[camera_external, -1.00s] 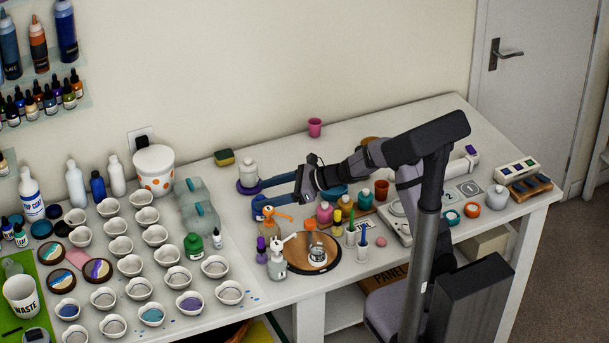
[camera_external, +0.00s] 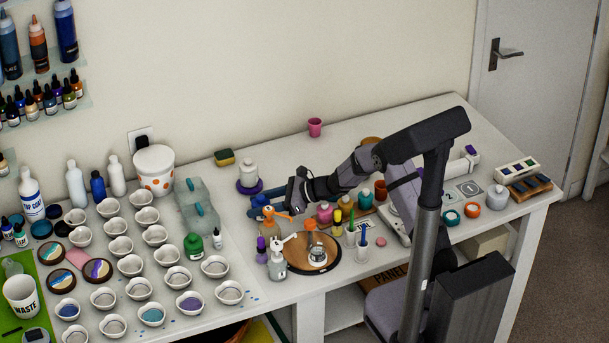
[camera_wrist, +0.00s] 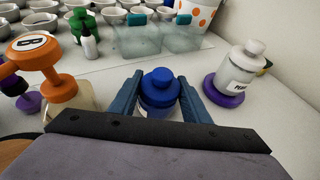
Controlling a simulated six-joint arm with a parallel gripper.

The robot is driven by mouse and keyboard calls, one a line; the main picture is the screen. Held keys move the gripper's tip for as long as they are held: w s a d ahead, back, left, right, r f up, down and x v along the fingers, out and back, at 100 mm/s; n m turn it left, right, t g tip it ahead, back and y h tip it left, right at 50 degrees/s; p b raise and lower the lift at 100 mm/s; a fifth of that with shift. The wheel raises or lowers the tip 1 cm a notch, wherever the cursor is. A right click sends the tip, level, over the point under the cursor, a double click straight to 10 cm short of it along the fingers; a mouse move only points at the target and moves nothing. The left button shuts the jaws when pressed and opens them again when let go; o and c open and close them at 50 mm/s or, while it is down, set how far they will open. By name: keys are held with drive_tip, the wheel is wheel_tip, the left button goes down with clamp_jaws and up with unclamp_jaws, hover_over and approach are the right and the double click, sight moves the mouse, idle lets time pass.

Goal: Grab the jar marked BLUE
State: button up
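The jar with the blue lid (camera_wrist: 160,84) stands upright in the middle of the wrist view. Its white label shows only in part and I cannot read it. My gripper (camera_wrist: 160,92) is low around it, one blue finger on each side. The fingers are spread and I see no clear grip on the jar. In the external view my gripper (camera_external: 264,206) is down at the table, and it mostly hides the jar there.
A white-capped bottle on a purple disc (camera_wrist: 224,96) stands close on the right. An orange-topped bottle (camera_wrist: 42,60) stands on the left. Clear blocks with teal parts (camera_wrist: 138,36) lie behind. In the external view a round wooden turntable (camera_external: 318,263) with items is nearby.

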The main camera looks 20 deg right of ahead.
drive_tip(key=c, duration=0.3)
drive_tip(key=shift+r, duration=0.1)
wheel_tip(320, 180, up, 10)
drive_tip(key=shift+b, duration=0.35)
drive_tip(key=shift+d, duration=0.1)
